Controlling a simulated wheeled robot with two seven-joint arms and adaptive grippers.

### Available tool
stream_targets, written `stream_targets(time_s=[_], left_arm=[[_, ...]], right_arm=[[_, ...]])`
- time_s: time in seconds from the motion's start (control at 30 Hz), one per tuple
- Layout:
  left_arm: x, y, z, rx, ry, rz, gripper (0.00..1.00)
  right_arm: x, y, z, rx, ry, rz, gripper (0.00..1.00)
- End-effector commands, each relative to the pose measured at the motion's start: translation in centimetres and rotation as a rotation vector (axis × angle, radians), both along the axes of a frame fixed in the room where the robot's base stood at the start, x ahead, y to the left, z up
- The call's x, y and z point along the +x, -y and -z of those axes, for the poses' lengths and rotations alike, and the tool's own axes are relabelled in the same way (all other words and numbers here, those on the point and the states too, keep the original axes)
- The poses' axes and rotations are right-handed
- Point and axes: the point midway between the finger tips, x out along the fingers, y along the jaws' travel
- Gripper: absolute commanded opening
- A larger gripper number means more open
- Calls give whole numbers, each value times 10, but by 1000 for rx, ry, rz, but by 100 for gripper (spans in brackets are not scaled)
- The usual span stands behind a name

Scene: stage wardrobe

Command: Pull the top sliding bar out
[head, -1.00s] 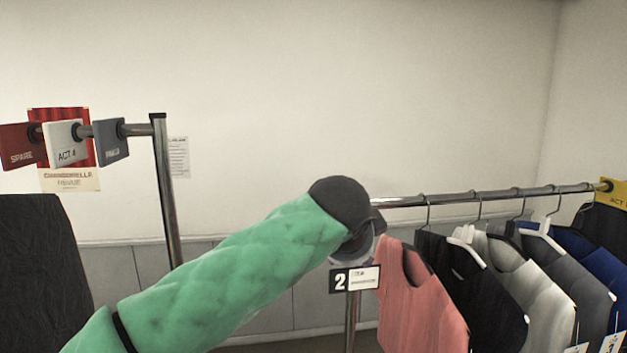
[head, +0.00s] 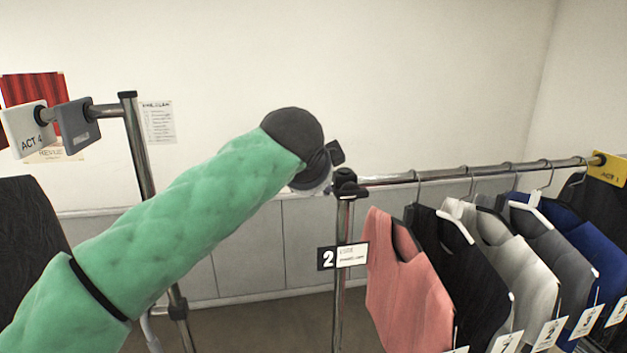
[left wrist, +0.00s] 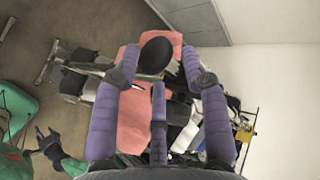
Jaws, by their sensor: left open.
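The clothes rack's chrome top bar (head: 440,177) runs to the right in the head view, with a black fitting (head: 345,183) where it meets the end post. My left arm in a green sleeve reaches across from the left. My left gripper (head: 328,165) is just left of the bar's near end, largely hidden behind its dark wrist. In the left wrist view, the open purple fingers of my left gripper (left wrist: 159,72) spread around a round black end knob (left wrist: 155,52). I see no grip on it, and contact cannot be told. My right gripper is not visible in the head view.
Several garments hang from the rack, a pink vest (head: 405,280) nearest. A number 2 sign (head: 343,256) is on the end post, and a yellow sign (head: 608,168) at the far end. Another rack post (head: 140,150) with signs stands left. A wall is behind.

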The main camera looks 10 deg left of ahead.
Motion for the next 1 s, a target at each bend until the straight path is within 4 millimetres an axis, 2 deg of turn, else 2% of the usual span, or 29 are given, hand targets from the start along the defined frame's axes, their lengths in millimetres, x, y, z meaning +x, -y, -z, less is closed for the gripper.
stream_targets(time_s=[0.2,0.47,0.5,0.63,0.67,1.0], left_arm=[[12,-1,7,-2,2,-1,44],[13,-1,9,-2,1,0,44],[13,-1,9,-2,1,-1,42],[13,-1,9,-2,1,-1,5],[13,-1,8,-2,2,-1,0],[5,-7,8,-6,4,-2,0]], right_arm=[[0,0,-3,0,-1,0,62],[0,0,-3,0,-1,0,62],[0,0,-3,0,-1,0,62],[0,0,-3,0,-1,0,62],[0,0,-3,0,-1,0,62],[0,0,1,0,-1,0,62]])
